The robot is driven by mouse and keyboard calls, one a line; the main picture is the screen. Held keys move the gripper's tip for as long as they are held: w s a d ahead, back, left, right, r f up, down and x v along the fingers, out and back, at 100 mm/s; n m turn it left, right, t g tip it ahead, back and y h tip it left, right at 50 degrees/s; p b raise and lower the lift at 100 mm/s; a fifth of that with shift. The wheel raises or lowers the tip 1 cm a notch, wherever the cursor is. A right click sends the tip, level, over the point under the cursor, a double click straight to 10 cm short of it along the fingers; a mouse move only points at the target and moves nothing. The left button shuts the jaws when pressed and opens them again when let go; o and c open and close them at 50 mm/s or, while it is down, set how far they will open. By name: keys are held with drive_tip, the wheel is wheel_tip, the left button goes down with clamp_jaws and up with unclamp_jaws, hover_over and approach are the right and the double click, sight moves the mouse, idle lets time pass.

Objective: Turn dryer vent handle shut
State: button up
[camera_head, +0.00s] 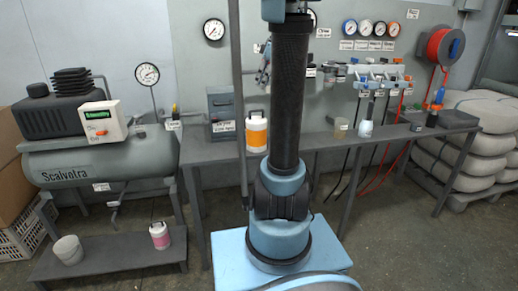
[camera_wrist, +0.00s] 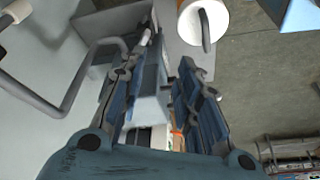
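I cannot clearly pick out the dryer vent handle in either view. A grey box with a white label (camera_head: 222,112), possibly the dryer, stands on the bench left of my arm. In the wrist view a bent grey pipe (camera_wrist: 68,95) runs along the wall, left of my gripper (camera_wrist: 167,55). My gripper's two fingers are apart, with a clear gap and nothing visibly held. A pale blue-grey surface shows behind the gap. In the head view the gripper (camera_head: 263,65) is partly hidden behind my arm, high above the bench and close to the wall.
An orange and white canister (camera_head: 256,132) stands on the bench (camera_head: 300,141); it also shows in the wrist view (camera_wrist: 204,22). A compressor tank (camera_head: 100,163) is at left. Gauges, a blue-handled valve manifold (camera_head: 380,76) and a red hose reel (camera_head: 445,46) are at right.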

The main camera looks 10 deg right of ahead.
drive_tip(key=s+a+f+m+h, duration=0.1)
drive_tip(key=s+a+f+m, duration=0.1)
drive_tip(key=s+f, duration=0.3)
drive_tip(key=s+a+f+m+h, duration=0.1)
drive_tip(key=s+f+m, duration=0.3)
drive_tip(key=s, duration=0.8)
drive_tip(key=s+a+f+m+h, duration=0.1)
drive_tip(key=s+a+f+m, duration=0.2)
drive_tip(key=s+f, duration=0.5)
drive_tip(key=shift+s+a, duration=0.3)
drive_tip(key=shift+a, duration=0.05)
